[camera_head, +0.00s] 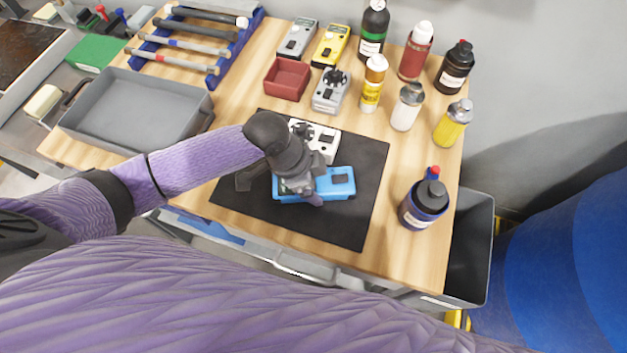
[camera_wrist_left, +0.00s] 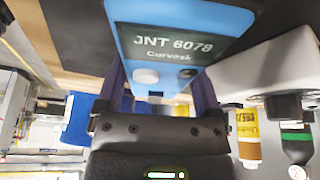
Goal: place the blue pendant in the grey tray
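The blue pendant (camera_head: 342,183) lies on the black mat (camera_head: 360,215), partly hidden by my left gripper (camera_head: 312,198). The gripper comes down over its left and middle part. In the left wrist view the blue pendant (camera_wrist_left: 165,22) shows its dark label between my two purple fingers (camera_wrist_left: 160,88). The fingers are apart, one on each side of it; whether they press on it I cannot tell. The grey tray (camera_head: 135,105) sits at the left of the wooden table and looks empty. My right gripper is not in view.
A white-grey device (camera_head: 323,142) lies on the mat just behind the blue pendant. Behind are a red bin (camera_head: 287,77), more devices and several bottles. A dark blue bottle (camera_head: 424,203) stands right of the mat. A hammer rack (camera_head: 238,50) stands behind the tray.

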